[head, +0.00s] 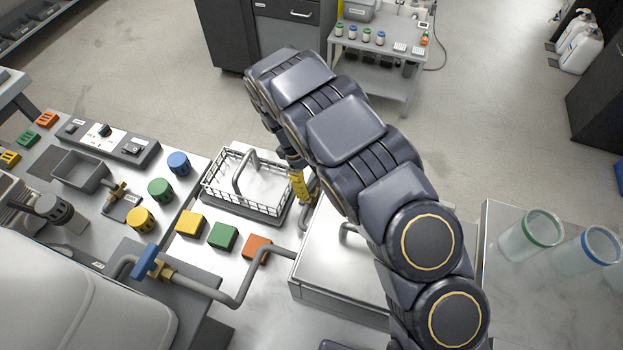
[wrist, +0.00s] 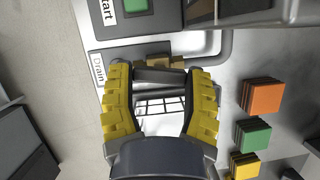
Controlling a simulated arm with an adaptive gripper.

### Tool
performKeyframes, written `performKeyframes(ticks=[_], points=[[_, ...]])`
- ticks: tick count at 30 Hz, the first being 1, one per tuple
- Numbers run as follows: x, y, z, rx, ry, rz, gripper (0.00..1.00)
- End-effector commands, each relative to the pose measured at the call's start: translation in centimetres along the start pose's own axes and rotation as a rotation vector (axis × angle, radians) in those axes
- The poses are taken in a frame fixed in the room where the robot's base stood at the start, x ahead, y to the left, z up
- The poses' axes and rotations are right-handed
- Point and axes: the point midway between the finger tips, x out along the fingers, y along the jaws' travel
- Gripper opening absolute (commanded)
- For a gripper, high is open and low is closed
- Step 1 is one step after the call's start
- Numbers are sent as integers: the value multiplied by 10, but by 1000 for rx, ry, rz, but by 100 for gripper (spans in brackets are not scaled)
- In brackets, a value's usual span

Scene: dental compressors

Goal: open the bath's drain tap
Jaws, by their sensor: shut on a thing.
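The drain tap shows in the wrist view as a brass body (wrist: 172,61) on a grey pipe, beside a white label (wrist: 98,72) reading "Drain". Its grey bar-shaped handle (wrist: 160,76) lies crosswise between the yellow fingers of my gripper (wrist: 160,84). My gripper is shut on this handle, one finger at each end. In the head view my gripper (head: 300,186) reaches down between the wire basket and the bath, a metal box (head: 330,277) with a lid. My arm hides much of the bath, and the tap is not clear there.
A wire basket (head: 246,184) stands close left of my gripper. Orange (head: 257,247), green (head: 222,237) and yellow (head: 190,223) blocks lie nearby. A blue-handled valve (head: 150,263) sits on a bent pipe. A green "Start" button (wrist: 135,6) is near the tap. Glass jars (head: 530,236) stand right.

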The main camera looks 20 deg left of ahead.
Motion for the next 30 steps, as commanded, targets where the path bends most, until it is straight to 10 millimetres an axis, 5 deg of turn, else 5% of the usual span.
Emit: performKeyframes(ticks=[12,29,30], points=[[1,-1,0,-177,-1,72,21],[1,-1,0,-202,-1,82,21],[1,-1,0,-202,-1,82,67]])
